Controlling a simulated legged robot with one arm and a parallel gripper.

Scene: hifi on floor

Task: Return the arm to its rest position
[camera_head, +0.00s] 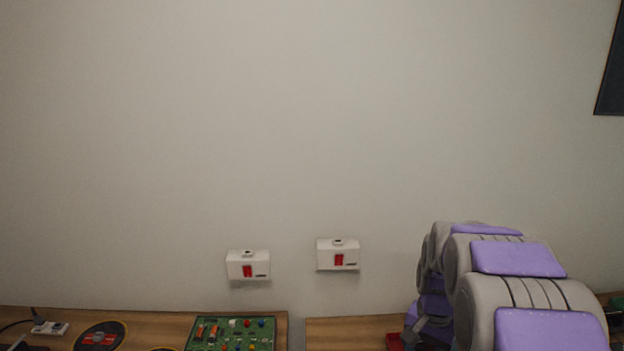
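My arm, grey with purple panels, fills the lower right of the head view. It reaches over the right part of the wooden surface in front of the wall. The end of the arm points down near the bottom edge, and the fingertips cannot be made out. A red thing (394,342) shows partly beside the lower arm at the bottom edge; most of it is hidden or cut off.
Two white boxes with red switches, a left one (248,266) and a right one (338,255), are on the wall. A green circuit board (232,335), a dark round pad (101,337) and a small white block (50,328) lie on the wooden surface (150,322). A gap splits the surface.

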